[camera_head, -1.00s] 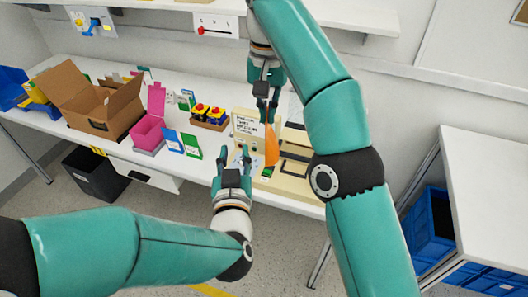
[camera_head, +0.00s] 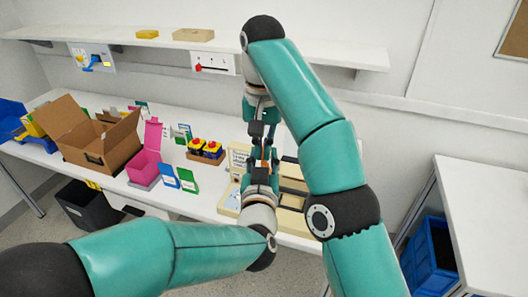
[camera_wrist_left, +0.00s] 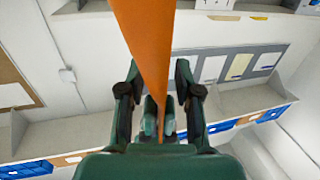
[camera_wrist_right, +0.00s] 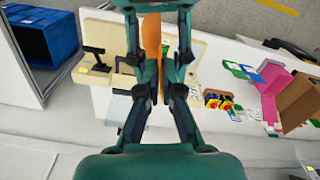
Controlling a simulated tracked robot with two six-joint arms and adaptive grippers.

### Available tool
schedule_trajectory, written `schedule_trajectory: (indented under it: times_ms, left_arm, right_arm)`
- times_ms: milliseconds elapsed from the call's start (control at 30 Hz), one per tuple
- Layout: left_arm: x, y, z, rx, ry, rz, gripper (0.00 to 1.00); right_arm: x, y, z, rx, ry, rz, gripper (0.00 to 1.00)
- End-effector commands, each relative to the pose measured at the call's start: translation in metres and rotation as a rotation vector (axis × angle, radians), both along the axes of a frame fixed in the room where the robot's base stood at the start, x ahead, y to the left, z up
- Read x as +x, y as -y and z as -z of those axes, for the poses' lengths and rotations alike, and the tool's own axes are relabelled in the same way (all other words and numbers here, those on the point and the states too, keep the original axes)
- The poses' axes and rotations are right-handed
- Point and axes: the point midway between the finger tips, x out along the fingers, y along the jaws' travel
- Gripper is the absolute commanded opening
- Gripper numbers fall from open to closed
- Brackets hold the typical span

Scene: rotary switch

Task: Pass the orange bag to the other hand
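The orange bag (camera_head: 266,153) is a narrow strip between my two grippers, mostly hidden by them in the head view. In the left wrist view the bag (camera_wrist_left: 147,40) is broad at the top and narrows down between the fingers. It also shows between the fingers in the right wrist view (camera_wrist_right: 152,40). My right gripper (camera_head: 262,140) points down and appears shut on the bag's upper end. My left gripper (camera_head: 263,162) faces it from below, its fingers on both sides of the bag. Whether the left fingers press on the bag is unclear.
On the bench left of the grippers stand an open cardboard box (camera_head: 88,140), a pink box (camera_head: 147,158) and a tray with yellow-and-red switches (camera_head: 205,150). A cream fixture (camera_head: 292,185) lies beneath. A shelf (camera_head: 330,55) runs behind. A white table (camera_head: 485,205) is at right.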

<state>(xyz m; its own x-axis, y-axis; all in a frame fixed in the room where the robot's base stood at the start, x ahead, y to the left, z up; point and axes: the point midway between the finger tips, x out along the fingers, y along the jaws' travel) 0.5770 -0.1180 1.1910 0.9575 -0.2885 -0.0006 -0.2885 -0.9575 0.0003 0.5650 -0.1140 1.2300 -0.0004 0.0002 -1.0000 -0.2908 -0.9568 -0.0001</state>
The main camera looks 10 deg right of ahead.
Motion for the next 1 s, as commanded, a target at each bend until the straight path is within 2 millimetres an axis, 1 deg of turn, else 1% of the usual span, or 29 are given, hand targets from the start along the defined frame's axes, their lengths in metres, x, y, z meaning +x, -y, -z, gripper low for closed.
schedule_trajectory:
  times_ms: [33,100,200,533,733,933,1000]
  left_arm:
    - [0.007,0.002,0.001,-0.001,-0.001,-0.001,0.33]
    - [0.013,0.003,0.0,-0.001,0.0,-0.002,0.33]
    - [0.018,0.005,0.0,0.0,0.0,0.0,0.33]
    - [0.021,0.006,0.0,0.001,-0.001,0.0,0.33]
    - [0.021,0.006,0.0,0.0,-0.001,0.0,0.0]
    - [0.021,0.006,0.0,0.0,0.0,0.0,0.0]
    - [0.021,0.006,0.0,0.0,0.0,0.0,0.0]
  right_arm:
    - [0.0,0.0,0.0,0.0,0.0,0.0,0.0]
    - [0.0,0.0,0.0,0.0,0.0,0.0,0.0]
    - [0.0,0.0,0.0,0.0,0.0,0.0,0.0]
    - [0.0,0.0,0.0,0.0,0.0,0.0,0.0]
    - [0.0,0.0,0.0,0.0,-0.001,-0.001,0.0]
    - [0.0,0.0,0.0,0.0,-0.001,-0.001,0.0]
    - [0.0,0.0,0.0,0.0,-0.001,-0.001,0.15]
